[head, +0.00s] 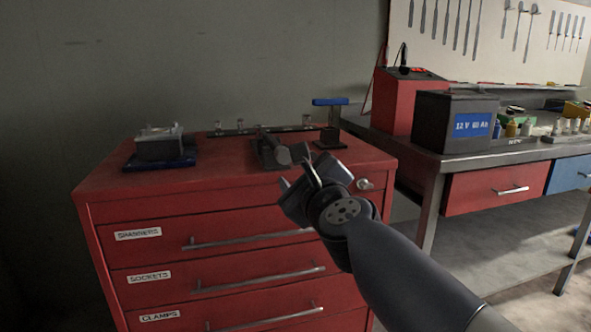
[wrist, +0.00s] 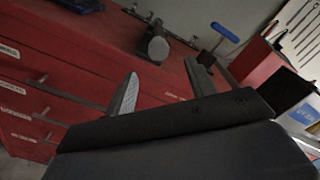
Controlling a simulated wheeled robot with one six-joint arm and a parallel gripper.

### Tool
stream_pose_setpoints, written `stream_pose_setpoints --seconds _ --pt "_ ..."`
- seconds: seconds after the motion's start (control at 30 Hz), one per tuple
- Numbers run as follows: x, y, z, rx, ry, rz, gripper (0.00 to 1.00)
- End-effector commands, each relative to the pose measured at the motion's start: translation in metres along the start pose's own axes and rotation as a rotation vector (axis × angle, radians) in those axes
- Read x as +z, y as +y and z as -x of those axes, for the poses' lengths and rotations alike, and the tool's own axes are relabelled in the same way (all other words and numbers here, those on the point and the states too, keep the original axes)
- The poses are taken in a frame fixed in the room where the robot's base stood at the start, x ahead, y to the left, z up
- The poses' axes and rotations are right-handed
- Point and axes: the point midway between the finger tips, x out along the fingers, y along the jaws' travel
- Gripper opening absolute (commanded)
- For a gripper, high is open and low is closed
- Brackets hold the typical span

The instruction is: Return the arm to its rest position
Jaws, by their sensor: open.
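My gripper (head: 301,178) is at the front right edge of the red tool cabinet (head: 209,221) in the head view, with my dark arm reaching in from the lower right. In the wrist view my gripper (wrist: 160,84) has its two fingers spread apart, with nothing between them. The cabinet's drawers and top lie beyond the fingers. Whether the gripper touches the cabinet cannot be told.
On the cabinet top are a grey block on a blue base (head: 158,146), a dark cylindrical part (head: 270,152) and a blue-handled tool (head: 331,102). Right stands a workbench (head: 431,178) with a battery (head: 455,122) and a red box (head: 402,100). Drawer handles (head: 250,240) stick out.

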Motion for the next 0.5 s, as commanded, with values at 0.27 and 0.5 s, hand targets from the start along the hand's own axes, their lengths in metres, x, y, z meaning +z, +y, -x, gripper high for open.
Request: stream_pose_setpoints --seconds 0.27,0.5 --pt "-0.003 0.003 -0.046 0.004 0.004 0.001 0.53" --pt "-0.003 0.003 -0.083 0.004 0.004 0.001 0.53"
